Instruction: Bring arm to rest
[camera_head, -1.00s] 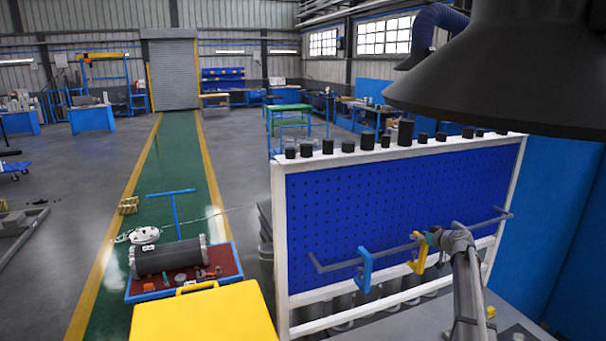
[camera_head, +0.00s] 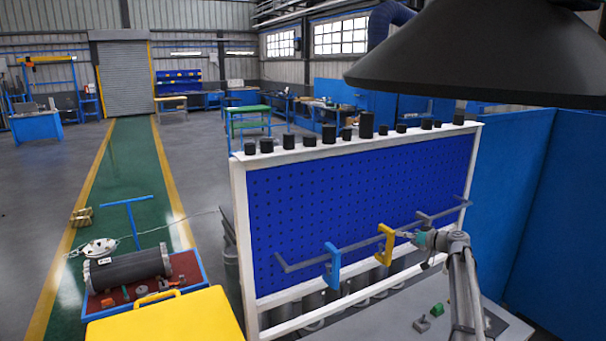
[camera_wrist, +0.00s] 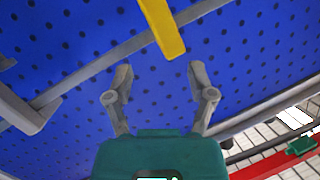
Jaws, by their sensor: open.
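My gripper (camera_head: 408,236) is open and empty in front of the blue pegboard (camera_head: 290,205). In the wrist view its two fingers (camera_wrist: 158,82) stand apart with only the pegboard behind them. A yellow clamp-like piece (camera_head: 386,243) hangs on the grey rail just left of the gripper; in the wrist view its yellow bar (camera_wrist: 162,28) lies beyond the fingertips, apart from them. A blue piece of like shape (camera_head: 332,266) hangs farther left on the rail. My arm comes up from the lower right, bent at the wrist.
The white frame (camera_head: 243,235) carries several black cylinders along its top. A grey bench top with a green item (camera_head: 437,310) lies at lower right. A yellow case (camera_head: 165,322) and a cart with a dark cylinder (camera_head: 128,269) stand at lower left. A dark hood (camera_head: 480,60) hangs above.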

